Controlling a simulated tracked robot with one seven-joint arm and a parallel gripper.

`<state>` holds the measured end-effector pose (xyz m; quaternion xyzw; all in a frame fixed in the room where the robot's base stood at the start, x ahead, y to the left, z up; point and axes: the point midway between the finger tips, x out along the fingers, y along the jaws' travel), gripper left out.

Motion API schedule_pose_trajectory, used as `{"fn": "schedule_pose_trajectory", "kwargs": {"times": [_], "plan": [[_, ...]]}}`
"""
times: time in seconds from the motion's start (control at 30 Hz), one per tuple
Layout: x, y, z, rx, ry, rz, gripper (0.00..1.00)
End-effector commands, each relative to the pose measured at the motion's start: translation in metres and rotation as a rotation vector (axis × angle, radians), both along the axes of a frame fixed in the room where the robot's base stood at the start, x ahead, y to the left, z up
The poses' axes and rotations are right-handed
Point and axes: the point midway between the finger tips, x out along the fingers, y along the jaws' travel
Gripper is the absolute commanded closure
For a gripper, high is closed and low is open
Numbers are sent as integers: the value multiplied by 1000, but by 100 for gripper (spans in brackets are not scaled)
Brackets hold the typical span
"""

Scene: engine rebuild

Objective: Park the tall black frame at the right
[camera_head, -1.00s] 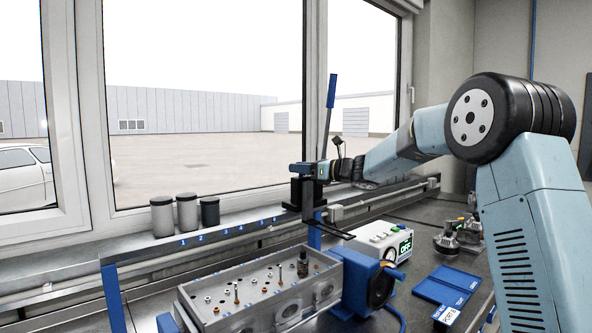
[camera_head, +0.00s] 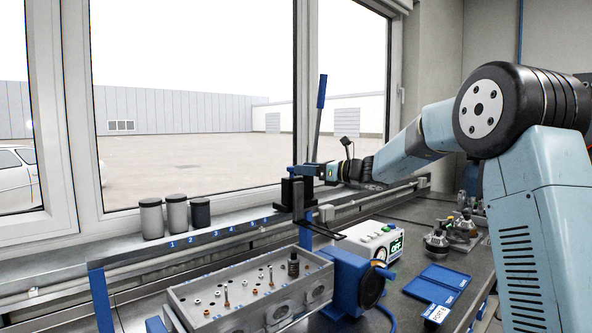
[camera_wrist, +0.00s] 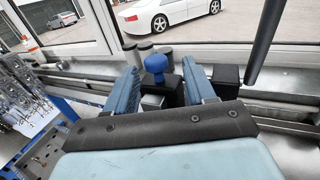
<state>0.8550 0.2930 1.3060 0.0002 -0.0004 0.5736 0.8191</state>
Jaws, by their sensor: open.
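The tall black frame (camera_head: 297,193) stands upright at the rail behind the engine head, near its right end. A dark fork (camera_head: 318,232) sticks out from its lower part, and a long blue-topped lever (camera_head: 318,120) rises beside it. In the wrist view, black blocks of the frame (camera_wrist: 228,75) show behind the jaws, with a blue knob (camera_wrist: 155,64) in front. My gripper (camera_wrist: 160,66) is open, with one blue jaw on each side of the knob and gaps visible. In the head view my gripper (camera_head: 312,171) is at the frame's top.
A numbered blue-edged rail (camera_head: 215,237) runs along the sill, with grey canisters (camera_head: 176,214) behind it. The engine head (camera_head: 245,298) sits in front. A white box (camera_head: 375,240), a blue tray (camera_head: 437,284) and metal parts (camera_head: 450,232) lie to the right.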

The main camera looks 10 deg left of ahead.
Motion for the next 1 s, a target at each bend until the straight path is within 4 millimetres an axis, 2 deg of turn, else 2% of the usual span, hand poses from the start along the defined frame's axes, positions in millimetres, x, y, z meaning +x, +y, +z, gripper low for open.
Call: {"fn": "schedule_pose_trajectory", "kwargs": {"times": [0.2, 0.43, 0.63, 1.0], "plan": [[-14, -42, 0, 0, -1, -4, 46], [-25, -73, 0, 0, -1, -3, 46], [-29, -83, -1, 1, 0, -3, 46], [-31, -83, 0, -9, -6, 0, 46]]}}
